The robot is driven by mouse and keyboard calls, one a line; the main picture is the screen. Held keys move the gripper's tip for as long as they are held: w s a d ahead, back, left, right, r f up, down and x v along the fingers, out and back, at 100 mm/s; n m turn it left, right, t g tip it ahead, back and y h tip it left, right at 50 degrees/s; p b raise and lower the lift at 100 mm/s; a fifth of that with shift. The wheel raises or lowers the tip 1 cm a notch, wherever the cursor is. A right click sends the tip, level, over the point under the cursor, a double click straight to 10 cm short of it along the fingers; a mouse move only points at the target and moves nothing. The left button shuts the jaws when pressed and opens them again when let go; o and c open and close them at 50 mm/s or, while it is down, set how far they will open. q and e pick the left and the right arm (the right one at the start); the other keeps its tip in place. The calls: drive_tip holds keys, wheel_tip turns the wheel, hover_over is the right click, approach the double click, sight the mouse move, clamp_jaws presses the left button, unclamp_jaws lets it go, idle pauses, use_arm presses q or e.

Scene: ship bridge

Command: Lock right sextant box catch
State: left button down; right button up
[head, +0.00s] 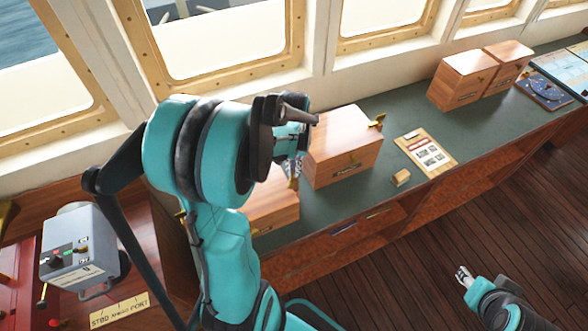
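A wooden box (345,145), which looks like the sextant box, stands on the green counter by the windows. A brass catch (377,120) sticks out at its right end; it looks tilted outward from the box. Another brass piece (293,180) shows at its left end, and a small brass fitting is on its front. My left gripper (308,120) is at the box's upper left, over or in front of it; contact and finger opening are unclear. My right gripper (463,275) is over the floor at lower right, away from the box, its opening too small to judge.
A second wooden box (275,212) is partly hidden behind my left arm. Two more boxes (462,82) stand farther right. A clipboard (426,151) and a small wooden block (401,178) lie on the counter (395,120). A grey control unit (80,250) stands at left.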

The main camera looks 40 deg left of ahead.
use_arm(q)
drive_tip(key=m+b, duration=0.1)
drive_tip(key=m, duration=0.3)
drive_tip(key=shift+m, duration=0.3)
drive_tip(key=m, duration=0.4)
drive_tip(key=shift+m+b, duration=0.3)
drive_tip(key=shift+m, duration=0.1)
drive_tip(key=c, duration=1.7)
unclamp_jaws()
drive_tip(key=shift+r, duration=0.1)
wheel_tip(320, 180, up, 12)
drive_tip(key=shift+f, duration=0.1)
